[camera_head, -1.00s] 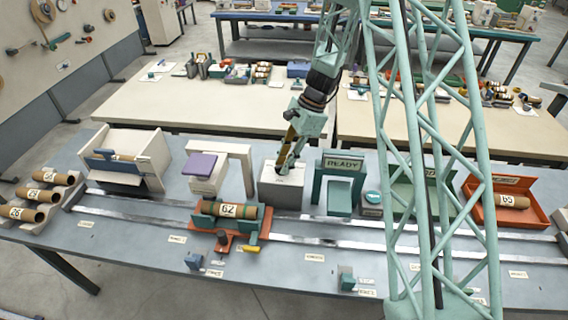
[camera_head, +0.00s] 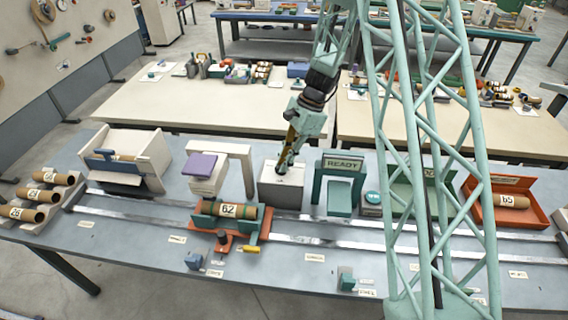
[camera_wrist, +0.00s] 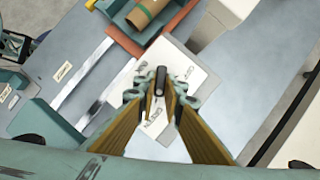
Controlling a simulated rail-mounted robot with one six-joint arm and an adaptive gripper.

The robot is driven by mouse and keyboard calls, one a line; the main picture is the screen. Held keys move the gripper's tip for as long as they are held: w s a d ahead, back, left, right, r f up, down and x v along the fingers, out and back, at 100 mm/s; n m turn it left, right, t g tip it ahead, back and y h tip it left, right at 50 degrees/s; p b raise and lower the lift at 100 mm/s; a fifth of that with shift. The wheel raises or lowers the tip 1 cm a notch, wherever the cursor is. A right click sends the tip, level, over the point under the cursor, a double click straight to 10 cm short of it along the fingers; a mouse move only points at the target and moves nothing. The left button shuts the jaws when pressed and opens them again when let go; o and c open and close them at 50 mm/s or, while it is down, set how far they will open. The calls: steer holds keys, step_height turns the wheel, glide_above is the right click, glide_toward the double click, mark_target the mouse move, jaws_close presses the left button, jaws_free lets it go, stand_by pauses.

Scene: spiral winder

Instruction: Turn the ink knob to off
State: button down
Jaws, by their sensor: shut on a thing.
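The ink knob (camera_wrist: 161,80) is a small dark upright bar in the wrist view. It stands on a white plate with dark lettering (camera_wrist: 188,70) that I cannot read clearly. The plate tops a grey box (camera_head: 283,195), in the middle of the bench in the head view. My gripper (camera_wrist: 161,92) is shut on the knob, one fingertip on each side. In the head view my gripper (camera_head: 281,168) reaches down onto the box top, and its fingers hide the knob there.
Left of the box stand a white arch (camera_head: 245,165) and a purple-topped block (camera_head: 200,165). A green READY frame (camera_head: 342,164) stands close on the right. An orange carriage (camera_head: 218,240) with tube 62 (camera_head: 230,210) sits on the rails in front.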

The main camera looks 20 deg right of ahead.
steer(key=n, duration=0.1)
steer(key=n+g, duration=0.1)
steer(key=n, duration=0.1)
steer(key=n+g, duration=0.1)
steer(key=n, duration=0.1)
steer(key=shift+w+a+h, duration=0.15)
steer(key=shift+w+h, duration=0.1)
steer(key=shift+h, duration=0.05)
steer(key=n+h, duration=0.1)
steer(key=n, duration=0.2)
steer(key=n+g+h, duration=0.1)
steer(key=n, duration=0.2)
steer(key=shift+w+a+g, duration=0.1)
steer(key=shift+a+g, duration=0.05)
steer(key=shift+g, duration=0.15)
steer(key=c, duration=2.7)
jaws_free()
steer(key=shift+r, duration=0.1)
steer(key=v, duration=1.2)
